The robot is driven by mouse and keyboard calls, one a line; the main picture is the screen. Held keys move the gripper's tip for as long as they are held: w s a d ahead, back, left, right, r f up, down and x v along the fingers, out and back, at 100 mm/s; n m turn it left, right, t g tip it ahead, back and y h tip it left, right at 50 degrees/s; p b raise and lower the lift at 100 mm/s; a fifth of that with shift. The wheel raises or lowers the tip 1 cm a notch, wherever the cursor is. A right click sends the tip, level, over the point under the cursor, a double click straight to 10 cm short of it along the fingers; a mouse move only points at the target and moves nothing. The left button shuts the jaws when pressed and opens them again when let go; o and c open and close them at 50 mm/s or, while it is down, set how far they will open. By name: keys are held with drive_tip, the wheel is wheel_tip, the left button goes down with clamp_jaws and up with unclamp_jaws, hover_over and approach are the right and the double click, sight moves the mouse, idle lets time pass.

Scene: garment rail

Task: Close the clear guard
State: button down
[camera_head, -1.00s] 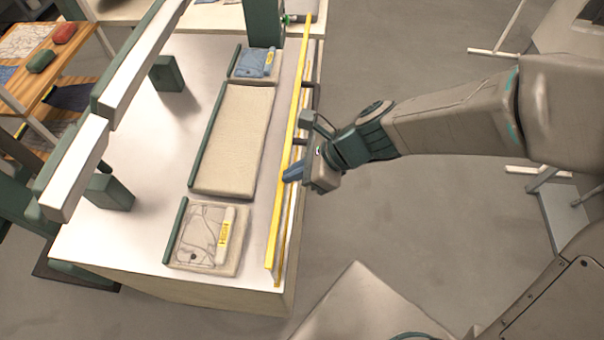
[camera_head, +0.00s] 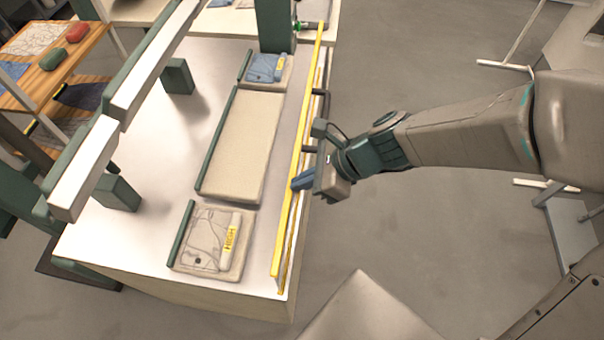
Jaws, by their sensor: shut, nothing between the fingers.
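The clear guard shows as a long yellow-edged frame (camera_head: 300,150) along the right edge of the white table. Its see-through panel is hard to make out, and I cannot tell its exact angle. Dark handle brackets stick out on its right side. My gripper (camera_head: 299,185) is at the guard's yellow bar, near its middle, with blue fingertips pointing left. The fingers are shut with nothing between them. They look close to or against the bar; I cannot tell whether they touch.
A white-topped rail (camera_head: 150,65) runs above the left side. Floor on the right is mostly free.

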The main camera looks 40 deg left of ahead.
wheel_tip(320, 180, up, 10)
drive_tip(key=w+d+f+n+t+h+b, duration=0.25)
drive_tip(key=w+d, duration=0.35)
drive_tip(key=d, duration=0.4)
drive_tip(key=w+d+f+n+t+h+b, duration=0.1)
drive_tip(key=w+d+n+t, duration=0.3)
drive_tip(key=d, duration=0.7)
drive_tip(key=d+n+t+h+b, duration=0.1)
drive_tip(key=d+n+t+h, duration=0.1)
drive_tip(key=d, duration=1.6)
drive_tip(key=shift+w+d+n+h, duration=0.2)
drive_tip(key=shift+d+n+h, duration=0.15)
drive_tip(key=shift+n+h, duration=0.7)
drive_tip(key=shift+f+y, duration=0.1)
drive_tip(key=shift+y, duration=0.2)
